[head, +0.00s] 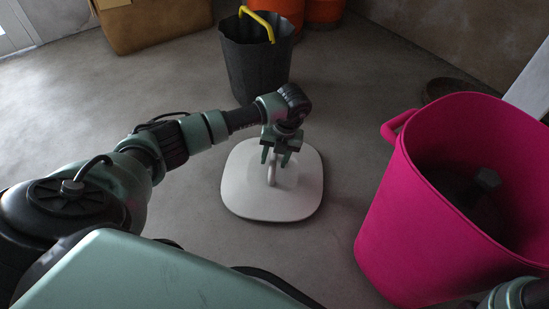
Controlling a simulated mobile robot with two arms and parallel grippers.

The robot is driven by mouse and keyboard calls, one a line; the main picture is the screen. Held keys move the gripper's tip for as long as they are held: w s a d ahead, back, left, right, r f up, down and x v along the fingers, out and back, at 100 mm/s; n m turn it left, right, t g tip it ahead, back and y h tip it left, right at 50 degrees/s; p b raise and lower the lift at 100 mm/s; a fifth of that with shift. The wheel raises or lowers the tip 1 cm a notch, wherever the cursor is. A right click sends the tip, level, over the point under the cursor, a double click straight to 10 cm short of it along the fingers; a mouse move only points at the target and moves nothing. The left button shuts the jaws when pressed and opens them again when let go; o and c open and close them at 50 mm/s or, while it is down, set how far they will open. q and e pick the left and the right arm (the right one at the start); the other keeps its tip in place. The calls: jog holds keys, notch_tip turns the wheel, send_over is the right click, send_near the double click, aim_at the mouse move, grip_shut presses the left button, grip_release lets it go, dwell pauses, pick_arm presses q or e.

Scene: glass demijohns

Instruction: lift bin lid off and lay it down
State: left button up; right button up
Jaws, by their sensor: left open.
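The white lid (240,199), a flat plate with rounded corners, lies on the grey floor in the middle of the head view. Its pale upright handle (272,176) stands at its middle. My left gripper (275,160) is above the lid, pointing down, with its fingers apart at the top of the handle. Whether the fingers touch the handle is not clear. The pink bin (405,225) stands at the right with its top open. My right gripper is out of view; only part of my right arm shows at the bottom right corner.
A dark object with a knobbed top (487,180) is inside the bin. A dark grey bucket (253,75) with a yellow handle stands behind the lid. Orange containers (323,10) and a brown box (155,22) are at the back. Floor around the lid is clear.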

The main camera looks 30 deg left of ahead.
pick_arm(q)
notch_tip(320, 180, up, 8)
jog(key=d+p, duration=0.1)
jog(key=p, duration=0.4)
jog(key=shift+w+d+f+p, duration=0.2)
jog(key=shift+w+p, duration=0.1)
jog(key=shift+p, duration=0.05)
jog(key=shift+s, duration=0.1)
